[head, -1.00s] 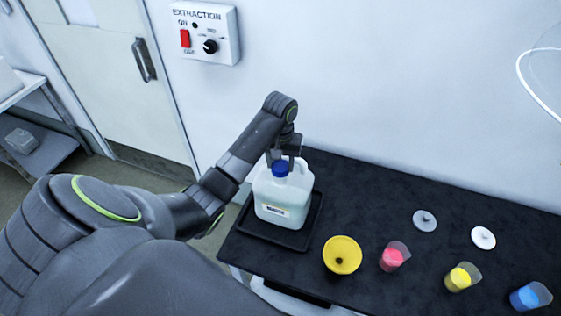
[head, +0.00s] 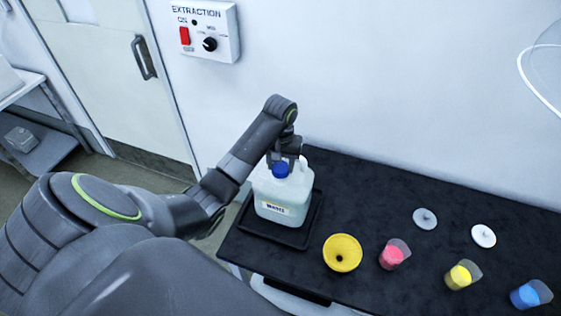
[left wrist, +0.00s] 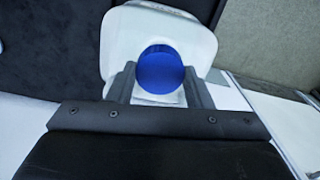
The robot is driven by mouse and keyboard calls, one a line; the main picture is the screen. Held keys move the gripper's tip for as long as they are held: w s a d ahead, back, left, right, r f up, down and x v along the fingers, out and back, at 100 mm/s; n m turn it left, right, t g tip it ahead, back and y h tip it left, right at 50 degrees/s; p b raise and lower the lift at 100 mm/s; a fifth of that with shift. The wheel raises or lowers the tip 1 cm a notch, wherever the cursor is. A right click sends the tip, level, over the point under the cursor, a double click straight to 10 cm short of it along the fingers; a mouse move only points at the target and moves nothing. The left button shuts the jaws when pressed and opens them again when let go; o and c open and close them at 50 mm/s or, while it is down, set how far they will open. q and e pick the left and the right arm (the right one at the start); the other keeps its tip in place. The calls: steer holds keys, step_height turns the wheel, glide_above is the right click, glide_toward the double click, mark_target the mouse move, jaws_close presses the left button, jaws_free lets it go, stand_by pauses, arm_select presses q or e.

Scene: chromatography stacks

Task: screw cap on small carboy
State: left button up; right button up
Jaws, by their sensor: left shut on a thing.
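The small carboy (head: 281,202) is a white translucent jug with a label, upright in a black tray (head: 273,236) on the bench's left end. The blue cap (head: 280,170) sits at the carboy's mouth. My left gripper (head: 284,158) is over the carboy top, shut on the cap. In the left wrist view the cap (left wrist: 160,70) is between the two fingers, with the carboy (left wrist: 120,40) right behind it. How far the cap is threaded is hidden. My right gripper is not in view.
On the black bench (head: 370,195) are a yellow funnel (head: 342,252), a pink beaker (head: 393,254), a yellow beaker (head: 462,275), a blue beaker (head: 530,295) and two pale discs (head: 425,219). The extraction switch box (head: 205,31) is on the wall behind.

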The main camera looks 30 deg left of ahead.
arm_select(q)
steer(key=shift+f, duration=0.6)
steer(key=shift+f, duration=0.15)
steer(key=o, duration=1)
steer(key=c, duration=1)
steer(key=m, duration=0.5)
steer(key=shift+c, duration=0.2)
steer(key=m, duration=0.8)
steer(key=shift+m, duration=0.4)
steer(key=o, duration=1)
